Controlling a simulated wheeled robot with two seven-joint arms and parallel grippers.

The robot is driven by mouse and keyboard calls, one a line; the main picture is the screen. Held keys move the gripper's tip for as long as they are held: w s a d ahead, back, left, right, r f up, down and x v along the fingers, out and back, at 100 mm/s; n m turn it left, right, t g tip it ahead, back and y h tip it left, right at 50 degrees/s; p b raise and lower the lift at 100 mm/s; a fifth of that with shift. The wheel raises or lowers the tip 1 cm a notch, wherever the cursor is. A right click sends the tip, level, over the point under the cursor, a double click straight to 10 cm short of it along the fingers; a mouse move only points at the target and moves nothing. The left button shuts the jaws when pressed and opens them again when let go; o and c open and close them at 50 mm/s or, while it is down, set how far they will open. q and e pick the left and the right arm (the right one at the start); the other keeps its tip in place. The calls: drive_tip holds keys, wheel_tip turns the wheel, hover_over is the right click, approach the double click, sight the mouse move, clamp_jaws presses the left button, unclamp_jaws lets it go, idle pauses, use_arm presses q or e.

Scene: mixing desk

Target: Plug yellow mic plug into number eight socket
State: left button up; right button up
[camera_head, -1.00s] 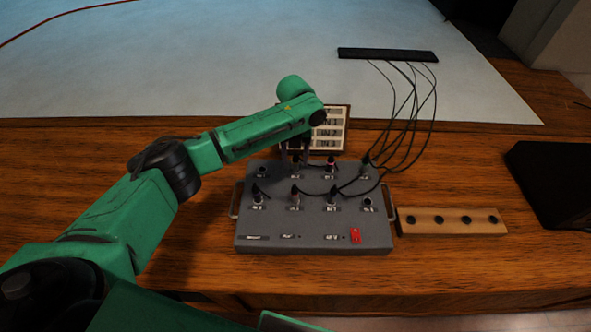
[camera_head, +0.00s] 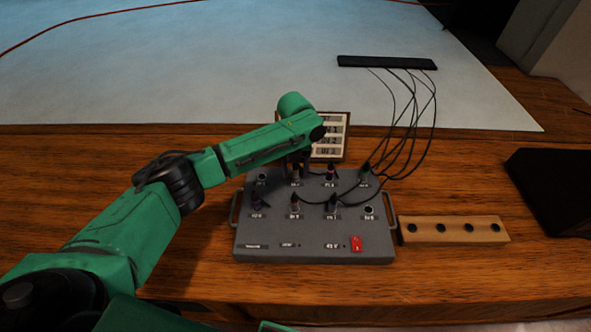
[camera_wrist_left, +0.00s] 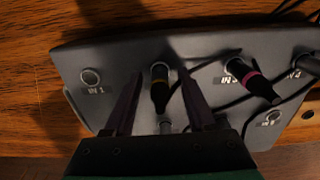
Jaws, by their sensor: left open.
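The grey mixing box (camera_head: 285,245) stands on the wooden desk with two rows of sockets. The yellow-ringed plug (camera_wrist_left: 160,88) stands in a back-row socket, second from the left, its cable running off to the right. My left gripper (camera_head: 296,165) is over it; in the left wrist view its open fingers (camera_wrist_left: 161,78) straddle the plug, with gaps on both sides. The number eight socket (camera_head: 369,210), at the right end of the front row, is empty. My right gripper is not in view.
A pink-ringed plug (camera_wrist_left: 250,80) stands right of the yellow one, and other plugs fill most sockets. Socket one (camera_wrist_left: 91,77) is empty. Black cables (camera_head: 425,110) run to a black bar (camera_head: 387,62). A wooden strip with holes (camera_head: 453,231) lies right of the box.

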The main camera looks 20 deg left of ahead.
sight(295, 165)
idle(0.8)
use_arm(q)
clamp_jaws()
drive_tip(key=shift+r+p, duration=0.15)
drive_tip(key=shift+p, duration=0.15)
idle(1.2)
drive_tip(key=shift+r+p, duration=2.75)
drive_tip(key=shift+r, duration=0.1)
